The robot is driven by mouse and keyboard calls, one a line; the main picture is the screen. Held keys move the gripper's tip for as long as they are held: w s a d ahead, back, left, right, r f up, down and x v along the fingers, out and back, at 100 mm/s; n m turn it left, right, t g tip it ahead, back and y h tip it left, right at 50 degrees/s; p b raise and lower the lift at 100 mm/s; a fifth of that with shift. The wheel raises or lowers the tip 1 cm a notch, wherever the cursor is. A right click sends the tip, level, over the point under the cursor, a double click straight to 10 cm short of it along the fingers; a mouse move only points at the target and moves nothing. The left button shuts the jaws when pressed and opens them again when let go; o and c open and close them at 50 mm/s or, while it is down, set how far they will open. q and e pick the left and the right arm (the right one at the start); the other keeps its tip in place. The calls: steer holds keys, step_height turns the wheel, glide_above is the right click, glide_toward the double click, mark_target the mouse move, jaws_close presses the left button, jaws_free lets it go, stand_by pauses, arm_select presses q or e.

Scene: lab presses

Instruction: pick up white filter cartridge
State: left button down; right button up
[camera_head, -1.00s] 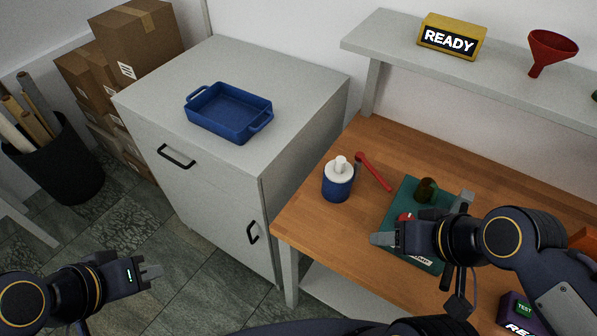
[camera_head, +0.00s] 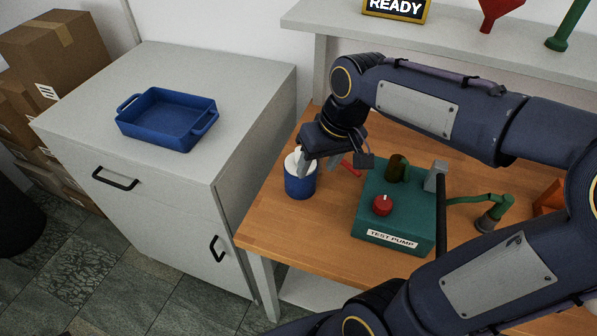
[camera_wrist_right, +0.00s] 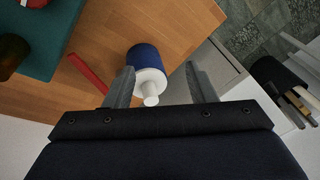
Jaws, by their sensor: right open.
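The white filter cartridge (camera_head: 292,161) sits upright in the top of a blue cup (camera_head: 300,186) near the left end of the wooden bench. In the right wrist view the white cartridge (camera_wrist_right: 149,80) with its narrow stem lies between my open fingers, and the blue cup (camera_wrist_right: 144,57) is beyond it. My right gripper (camera_head: 318,166) is open, its fingers pointing down at the cartridge; one finger partly hides it in the head view. I cannot tell whether either finger touches it. My left gripper is out of view.
The green test pump (camera_head: 372,225) with its red knob (camera_head: 382,204) stands right of the cup. A red-handled tool (camera_wrist_right: 87,73) lies between them. A blue tray (camera_head: 168,119) sits on the grey cabinet (camera_head: 75,112) at left. A shelf runs behind the bench.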

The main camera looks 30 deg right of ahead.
steer(key=g+h+p, duration=0.2)
steer(key=p, duration=0.1)
glide_toward(290, 163)
steer(key=s+d, duration=0.1)
steer(key=s+d+r, duration=0.1)
steer(key=shift+d+r, duration=0.25)
steer(key=shift+d, duration=0.05)
steer(key=shift+w+f, duration=0.1)
steer(key=shift+w, duration=0.25)
steer(key=shift+w+d+f, duration=0.1)
steer(key=shift+f, duration=0.2)
steer(key=f, duration=0.3)
steer(key=f+p, duration=0.1)
steer(key=f, duration=0.3)
steer(key=shift+w+f, duration=0.15)
steer(key=shift+w, duration=0.05)
jaws_close()
